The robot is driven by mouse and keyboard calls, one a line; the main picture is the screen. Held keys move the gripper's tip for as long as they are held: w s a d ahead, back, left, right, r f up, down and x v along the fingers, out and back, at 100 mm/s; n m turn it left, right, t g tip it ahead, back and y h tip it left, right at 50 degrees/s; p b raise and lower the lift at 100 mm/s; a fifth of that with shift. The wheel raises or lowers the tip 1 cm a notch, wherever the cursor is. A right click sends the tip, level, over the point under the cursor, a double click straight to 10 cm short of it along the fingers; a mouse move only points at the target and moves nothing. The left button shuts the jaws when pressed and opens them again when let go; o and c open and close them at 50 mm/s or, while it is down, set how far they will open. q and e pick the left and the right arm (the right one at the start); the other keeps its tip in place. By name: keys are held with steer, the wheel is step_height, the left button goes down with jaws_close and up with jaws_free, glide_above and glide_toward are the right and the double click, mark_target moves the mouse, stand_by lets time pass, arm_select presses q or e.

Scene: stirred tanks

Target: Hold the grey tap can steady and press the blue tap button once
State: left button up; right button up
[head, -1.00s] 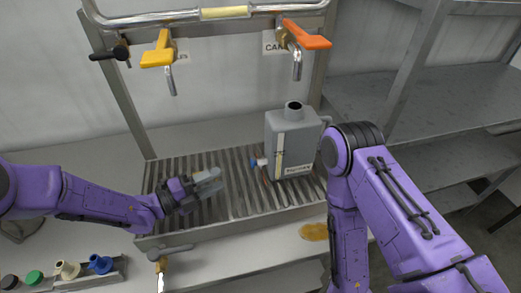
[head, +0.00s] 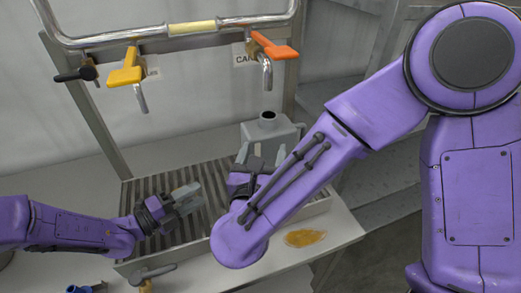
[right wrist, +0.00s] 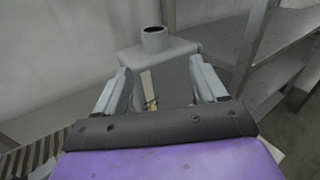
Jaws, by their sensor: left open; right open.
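The grey tap can (head: 268,128) stands upright on the slatted drain grid, its lower part hidden by my right arm in the head view. In the right wrist view the can (right wrist: 165,50) is straight ahead, with its round open neck and a pale strip on its front. My right gripper (head: 261,155) is open in front of the can; in the right wrist view its fingers (right wrist: 160,75) are apart on either side of the can's front. Contact cannot be told. My left gripper (head: 192,200) is open and empty over the grid, left of the can. The blue tap button is hidden.
A pipe with a yellow-handled tap (head: 126,72) and an orange-handled tap (head: 270,48) hangs above the grid (head: 140,190). An amber spill (head: 304,238) lies on the front ledge. Another tap (head: 150,275) stands at the front edge. Grey shelves are at the right.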

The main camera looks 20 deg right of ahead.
mark_target(267, 124)
steer(key=shift+m, duration=0.4)
steer(key=x, duration=0.7)
steer(key=r+x, duration=0.1)
steer(key=x, duration=0.2)
steer(key=shift+w+a+r, duration=0.1)
steer(key=shift+w, duration=0.35)
jaws_close()
arm_select(q)
jaws_close()
